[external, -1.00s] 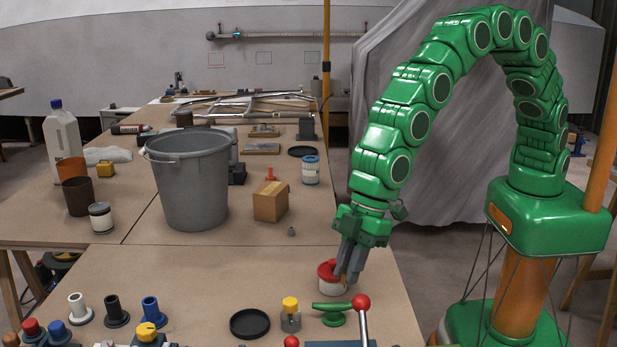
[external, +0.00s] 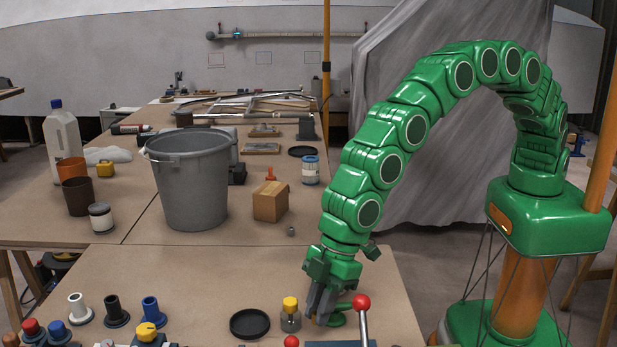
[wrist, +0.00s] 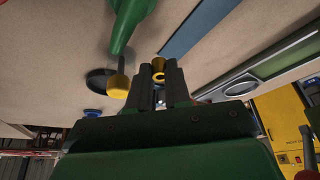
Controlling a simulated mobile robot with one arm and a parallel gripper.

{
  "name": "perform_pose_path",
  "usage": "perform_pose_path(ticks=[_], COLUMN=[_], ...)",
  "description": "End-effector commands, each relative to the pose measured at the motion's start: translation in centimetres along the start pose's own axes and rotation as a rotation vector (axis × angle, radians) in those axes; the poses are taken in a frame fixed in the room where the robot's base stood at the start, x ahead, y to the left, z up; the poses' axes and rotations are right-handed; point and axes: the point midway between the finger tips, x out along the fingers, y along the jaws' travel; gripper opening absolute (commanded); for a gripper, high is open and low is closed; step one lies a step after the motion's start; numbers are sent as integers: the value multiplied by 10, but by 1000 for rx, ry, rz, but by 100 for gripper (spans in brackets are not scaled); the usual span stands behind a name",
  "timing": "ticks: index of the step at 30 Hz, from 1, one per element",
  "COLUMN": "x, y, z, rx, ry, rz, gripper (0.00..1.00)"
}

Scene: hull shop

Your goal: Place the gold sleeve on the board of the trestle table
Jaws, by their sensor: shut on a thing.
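In the wrist view the gold sleeve (wrist: 158,63), a small gold ring, shows between the tips of my gripper (wrist: 159,80). My gripper is shut on it. In the external view my gripper (external: 318,314) points down low over the near tan board (external: 200,275), beside a yellow-capped grey fitting (external: 290,312) and a green-handled piece (external: 341,312). The sleeve cannot be made out there, hidden by the fingers. I cannot tell whether it touches the board.
A black dish (external: 250,323) lies left of the yellow-capped fitting. A lever with a red knob (external: 361,302) stands close on the right. White, black and blue flanged pieces (external: 116,308) stand at left. The board's middle, behind the dish, is clear.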

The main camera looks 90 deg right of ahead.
Motion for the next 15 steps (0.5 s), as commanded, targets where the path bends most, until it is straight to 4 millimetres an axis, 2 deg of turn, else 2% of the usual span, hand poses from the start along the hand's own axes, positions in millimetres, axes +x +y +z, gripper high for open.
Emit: perform_pose_path(ticks=[9, 15], x=[32, 32], y=[0, 1], z=[12, 11], rx=[-1, 0], ry=[-5, -2], rz=[0, 0], gripper=[0, 0])
